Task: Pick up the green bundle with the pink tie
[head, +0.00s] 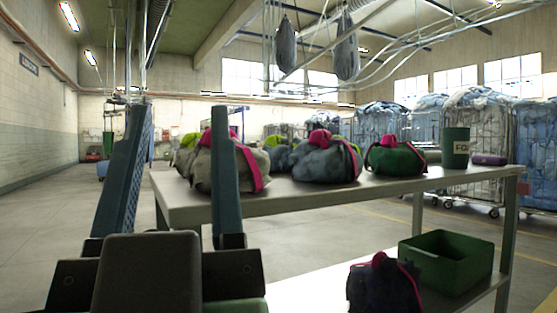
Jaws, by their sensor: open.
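The green bundle with the pink tie (390,158) sits on the right part of the table top (290,198), with its pink band over the top. My gripper (179,112) is in the left foreground, its two dark fingers upright and wide apart with nothing between them. It is well to the left of the green bundle and apart from it. A grey-green bundle with a pink tie (248,168) is partly hidden behind the right finger. A blue-grey bundle with a pink tie (322,162) sits between that one and the green bundle.
Bundles with green ties (185,155) sit behind. A dark green cup (455,150) and a purple roll (489,159) stand right of the green bundle. The lower shelf holds a green bin (448,278) and a dark bundle (380,290). Floor at left is open.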

